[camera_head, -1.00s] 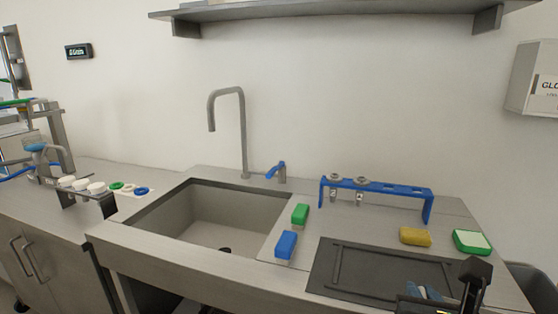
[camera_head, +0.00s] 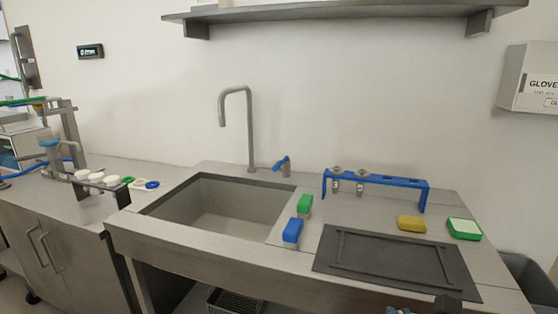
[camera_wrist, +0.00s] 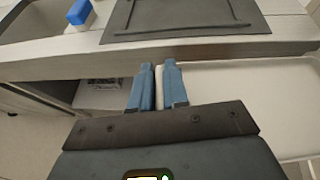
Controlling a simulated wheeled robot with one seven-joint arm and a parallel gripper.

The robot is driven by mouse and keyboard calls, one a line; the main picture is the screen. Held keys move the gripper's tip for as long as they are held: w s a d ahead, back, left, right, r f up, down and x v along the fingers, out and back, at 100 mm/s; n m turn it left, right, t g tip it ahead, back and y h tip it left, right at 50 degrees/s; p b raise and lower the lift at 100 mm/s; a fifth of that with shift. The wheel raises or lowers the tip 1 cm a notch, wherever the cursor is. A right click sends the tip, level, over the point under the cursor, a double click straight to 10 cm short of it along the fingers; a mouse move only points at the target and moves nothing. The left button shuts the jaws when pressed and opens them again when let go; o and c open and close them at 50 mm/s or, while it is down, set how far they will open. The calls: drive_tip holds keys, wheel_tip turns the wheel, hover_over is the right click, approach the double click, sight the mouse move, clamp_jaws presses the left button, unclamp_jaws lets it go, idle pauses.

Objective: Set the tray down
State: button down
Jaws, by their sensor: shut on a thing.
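My gripper (camera_wrist: 158,70) has two blue fingers shut on a thin white piece (camera_wrist: 159,88) in the wrist view. A wide pale tray-like surface (camera_wrist: 260,100) with a raised edge spreads to the right of the fingers. It looks like the tray, but its joint with the held piece is hidden. A dark rectangular mat (camera_head: 395,260) with a raised frame lies on the counter, empty.
The sink (camera_head: 215,210) is left of the mat. A blue brush (camera_head: 292,232) and a green one (camera_head: 304,205) lie between them. A blue rack (camera_head: 375,180), a yellow sponge (camera_head: 411,223) and a green-and-white sponge (camera_head: 464,229) are behind the mat. A basket (camera_head: 235,302) sits under the counter.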

drive_tip(key=s+f+n+y, duration=0.1)
drive_tip(key=f, duration=0.9)
drive_tip(key=s+d+f+n+y, duration=0.1)
drive_tip(key=s+f, duration=0.1)
drive_tip(key=f, duration=0.9)
drive_tip(key=shift+d+f+y, duration=0.25)
drive_tip(key=shift+d+y, duration=0.05)
